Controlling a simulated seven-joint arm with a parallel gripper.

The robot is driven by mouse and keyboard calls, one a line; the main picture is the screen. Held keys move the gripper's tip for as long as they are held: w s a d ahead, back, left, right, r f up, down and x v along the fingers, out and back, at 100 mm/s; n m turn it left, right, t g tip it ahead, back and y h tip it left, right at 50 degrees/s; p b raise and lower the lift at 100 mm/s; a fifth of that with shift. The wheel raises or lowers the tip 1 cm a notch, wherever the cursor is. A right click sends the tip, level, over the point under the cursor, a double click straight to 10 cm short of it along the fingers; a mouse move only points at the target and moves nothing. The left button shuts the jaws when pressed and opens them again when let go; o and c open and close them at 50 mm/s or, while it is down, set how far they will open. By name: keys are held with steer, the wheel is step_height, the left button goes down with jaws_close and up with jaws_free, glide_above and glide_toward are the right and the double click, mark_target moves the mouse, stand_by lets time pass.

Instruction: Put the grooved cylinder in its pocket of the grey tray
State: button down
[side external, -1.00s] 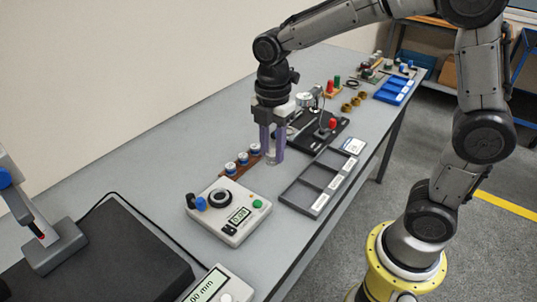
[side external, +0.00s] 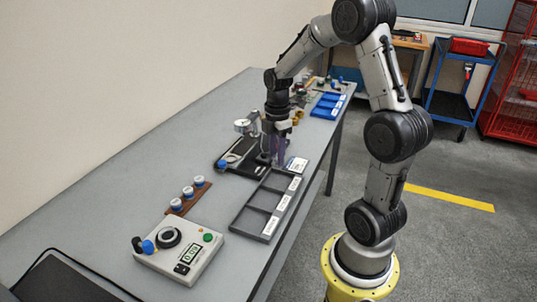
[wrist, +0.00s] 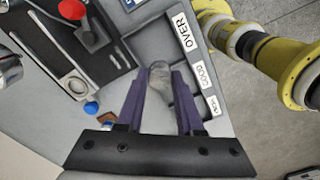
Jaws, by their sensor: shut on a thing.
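My gripper (side external: 270,161) points down at the far end of the grey tray (side external: 251,221), with its purple fingers shut on the grooved cylinder. In the wrist view the grooved cylinder (wrist: 160,77) is a grey, shiny piece between the fingers of my gripper (wrist: 158,82), its end reaching to the fingertips. The grey tray (wrist: 153,45) lies below it, with three compartments and white labels along one side, one reading OVER. The cylinder is hard to make out in the side view. I cannot tell how high it is above the tray.
A black fixture plate (side external: 231,158) with a red knob (wrist: 72,9) lies close beside the tray. A gauge box (side external: 180,253) and a brown rack with several blue-and-white pieces (side external: 189,191) stand nearer the camera. A blue tray (side external: 327,105) lies farther back.

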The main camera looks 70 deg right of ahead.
steer(key=shift+f, duration=2.8)
steer(key=shift+f, duration=1)
steer(key=shift+c, duration=0.6)
jaws_free()
steer(key=shift+a, duration=0.1)
steer(key=shift+r, duration=3.55)
